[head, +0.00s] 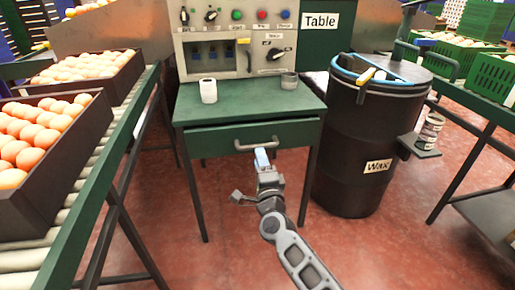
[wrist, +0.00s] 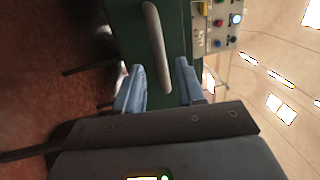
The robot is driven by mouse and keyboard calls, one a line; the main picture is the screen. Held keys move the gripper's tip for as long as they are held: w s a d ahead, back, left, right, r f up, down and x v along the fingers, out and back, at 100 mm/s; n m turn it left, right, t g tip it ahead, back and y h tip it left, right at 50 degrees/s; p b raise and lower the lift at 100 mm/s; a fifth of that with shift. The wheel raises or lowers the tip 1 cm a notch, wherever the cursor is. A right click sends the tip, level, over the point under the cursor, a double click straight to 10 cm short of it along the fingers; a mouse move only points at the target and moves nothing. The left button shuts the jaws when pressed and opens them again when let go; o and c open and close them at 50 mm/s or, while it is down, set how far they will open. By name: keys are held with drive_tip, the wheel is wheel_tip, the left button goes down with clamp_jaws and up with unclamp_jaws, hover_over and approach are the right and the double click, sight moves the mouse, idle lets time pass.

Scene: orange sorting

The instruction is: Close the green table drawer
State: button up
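The green table (head: 240,102) stands in the middle of the head view. Its green drawer front (head: 215,142) is below the tabletop, with a thin dark strip along its upper edge; I cannot tell how far it stands out. A grey bar handle (head: 257,145) is on the drawer front, and it also shows in the wrist view (wrist: 157,45). My gripper (head: 262,158) is just in front of and below the handle in the head view.
A black wax barrel (head: 345,150) stands close on the right. A roller conveyor (head: 105,165) with crates of oranges is on the left. Floor below the drawer is clear.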

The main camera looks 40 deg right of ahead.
drive_tip(key=x, duration=0.6)
drive_tip(key=shift+b, duration=0.4)
clamp_jaws()
